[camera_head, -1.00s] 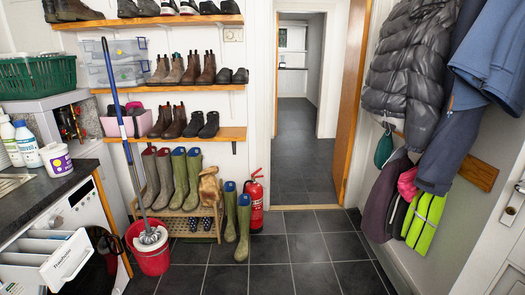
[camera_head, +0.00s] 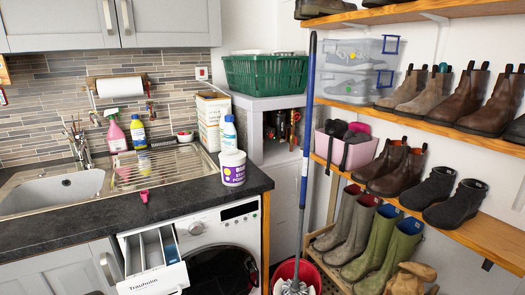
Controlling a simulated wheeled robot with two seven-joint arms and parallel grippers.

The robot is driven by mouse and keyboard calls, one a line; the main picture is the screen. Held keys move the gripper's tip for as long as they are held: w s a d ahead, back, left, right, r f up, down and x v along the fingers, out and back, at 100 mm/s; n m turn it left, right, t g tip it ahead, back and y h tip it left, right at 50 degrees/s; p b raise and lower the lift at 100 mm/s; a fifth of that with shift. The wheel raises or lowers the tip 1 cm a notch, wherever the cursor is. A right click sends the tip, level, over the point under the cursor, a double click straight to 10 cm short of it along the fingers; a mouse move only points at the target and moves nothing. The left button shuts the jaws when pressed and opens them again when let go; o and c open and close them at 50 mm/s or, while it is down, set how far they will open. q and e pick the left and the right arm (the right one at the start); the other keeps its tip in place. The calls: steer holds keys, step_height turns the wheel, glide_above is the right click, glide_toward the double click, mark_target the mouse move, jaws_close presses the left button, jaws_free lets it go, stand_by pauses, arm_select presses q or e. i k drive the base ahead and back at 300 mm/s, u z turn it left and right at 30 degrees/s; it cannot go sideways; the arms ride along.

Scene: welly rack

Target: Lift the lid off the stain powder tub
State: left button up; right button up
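The stain powder tub (camera_head: 232,171) is a white round tub with a purple and yellow label. It stands upright on the dark worktop near its right front corner, with its white lid (camera_head: 232,156) on top. Neither of my grippers shows in the head view.
The dark worktop (camera_head: 90,238) is clear in front of the sink, apart from a small pink item (camera_head: 144,195). The washing machine's detergent drawer (camera_head: 152,262) sticks out below. A mop handle (camera_head: 307,150) rises right of the worktop, beside the boot shelves (camera_head: 420,185).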

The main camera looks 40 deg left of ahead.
mark_target(235, 155)
steer(key=u, duration=0.55)
steer(key=i, duration=1.3)
steer(key=u, duration=0.4)
